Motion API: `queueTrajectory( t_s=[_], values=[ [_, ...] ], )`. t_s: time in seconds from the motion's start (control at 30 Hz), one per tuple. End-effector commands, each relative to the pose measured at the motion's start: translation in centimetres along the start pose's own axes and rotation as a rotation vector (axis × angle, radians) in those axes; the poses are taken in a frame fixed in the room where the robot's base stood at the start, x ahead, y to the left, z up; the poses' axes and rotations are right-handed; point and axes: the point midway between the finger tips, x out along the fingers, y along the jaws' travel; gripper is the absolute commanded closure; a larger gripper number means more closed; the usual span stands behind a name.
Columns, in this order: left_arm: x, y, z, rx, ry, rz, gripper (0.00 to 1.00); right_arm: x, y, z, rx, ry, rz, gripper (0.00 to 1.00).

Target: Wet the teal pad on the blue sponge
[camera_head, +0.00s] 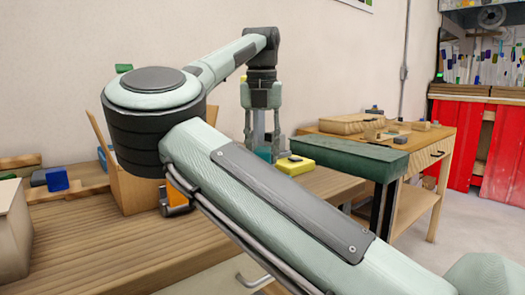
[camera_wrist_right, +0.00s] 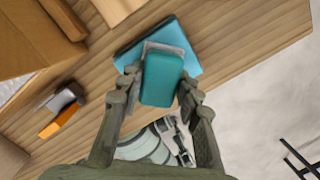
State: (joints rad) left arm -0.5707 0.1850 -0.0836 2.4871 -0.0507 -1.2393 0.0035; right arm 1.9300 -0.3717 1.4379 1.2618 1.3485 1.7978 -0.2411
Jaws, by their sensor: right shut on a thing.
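My right gripper (camera_wrist_right: 160,88) is shut on the teal pad (camera_wrist_right: 162,82), with one finger on each side of it. The blue sponge (camera_wrist_right: 187,48) lies on the wooden bench just under and beyond the pad; a grey edge shows between them. I cannot tell whether pad and sponge touch. In the head view my right gripper (camera_head: 264,128) points down over the bench, and a small teal patch (camera_head: 264,154) shows beneath it, partly hidden by the fingers. My left gripper is not in view.
A yellow block (camera_head: 294,165) with a dark top sits right of the gripper. A cardboard box (camera_head: 132,190) and an orange-and-grey tool (camera_head: 178,195) are to its left. A blue block (camera_head: 57,179) lies far left. A second wooden table (camera_head: 425,150) stands at right.

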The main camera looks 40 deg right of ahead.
Motion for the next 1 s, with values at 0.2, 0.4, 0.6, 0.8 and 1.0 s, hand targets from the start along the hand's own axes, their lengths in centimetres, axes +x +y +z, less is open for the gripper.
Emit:
queueTrajectory(
  t_s=[0.2,0.4,0.6,0.8,1.0],
  values=[
    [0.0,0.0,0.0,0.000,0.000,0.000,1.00,0.0,0.0,0.0,0.000,0.000,0.000,0.89],
    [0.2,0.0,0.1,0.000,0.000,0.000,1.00,0.3,0.0,0.0,0.000,-0.001,0.000,0.89],
    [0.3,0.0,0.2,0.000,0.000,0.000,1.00,0.5,0.0,-0.1,0.000,-0.001,0.000,0.89],
    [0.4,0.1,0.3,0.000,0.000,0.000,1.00,0.8,0.0,-0.1,0.000,-0.001,0.000,0.89],
    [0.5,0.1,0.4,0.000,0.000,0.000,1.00,1.0,0.0,-0.1,0.000,-0.001,0.000,0.89]
  ],
)
